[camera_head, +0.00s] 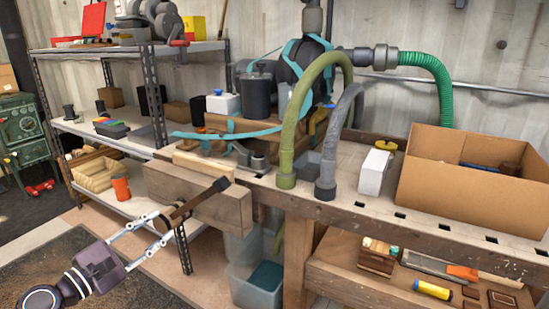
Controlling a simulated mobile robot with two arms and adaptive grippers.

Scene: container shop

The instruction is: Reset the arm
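My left gripper (162,227) comes in from the lower left, its two light fingers spread apart. It is in front of the wooden vise jaw (225,209) on the workbench's left end. A dark brown bar with black ends (197,201), which looks like the vise handle, slants up to the right across the jaw. The bar's lower end is at the fingertips; I cannot tell whether they touch it. My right gripper is not in view.
The workbench (345,209) carries hoses, a white box (374,172) and a cardboard box (460,200). A metal shelf (133,205) stands behind my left arm, with an orange container (121,188). A clear bin (255,290) sits below the bench. Floor is open at lower left.

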